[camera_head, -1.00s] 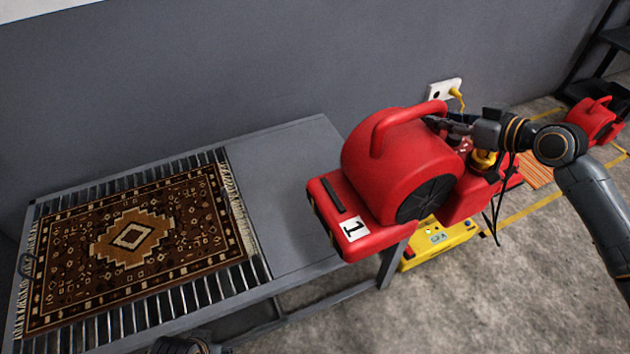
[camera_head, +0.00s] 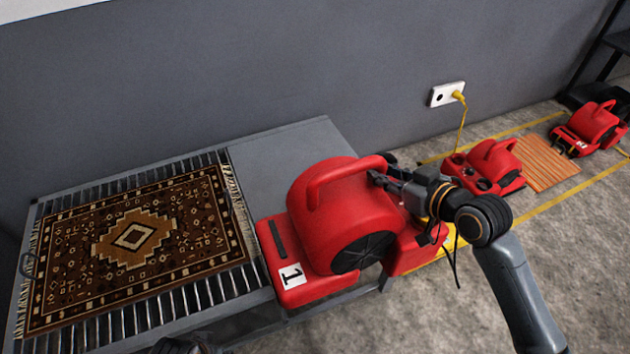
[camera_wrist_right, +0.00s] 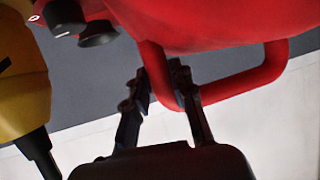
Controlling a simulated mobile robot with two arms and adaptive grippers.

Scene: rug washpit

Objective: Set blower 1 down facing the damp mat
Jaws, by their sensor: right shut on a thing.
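Blower 1 (camera_head: 345,215) is a red blower with a top handle and a white label marked 1. It is at the right end of the metal table (camera_head: 285,150); I cannot tell whether it touches the top. Its labelled, slotted end points left, towards the mat. My right gripper (camera_head: 382,180) is shut on its handle, which also shows in the right wrist view (camera_wrist_right: 240,88). The patterned brown mat (camera_head: 75,255) lies flat on the table's slatted left part. A dark bit of my left gripper (camera_head: 180,346) shows at the bottom edge, fingers hidden.
Two more red blowers (camera_head: 488,165) (camera_head: 592,125) stand on the floor at right, with an orange striped mat (camera_head: 548,172) between them. A yellow cord runs from the wall socket (camera_head: 445,94). A yellow device (camera_head: 447,243) is mostly hidden behind blower 1. Yellow lines mark the floor.

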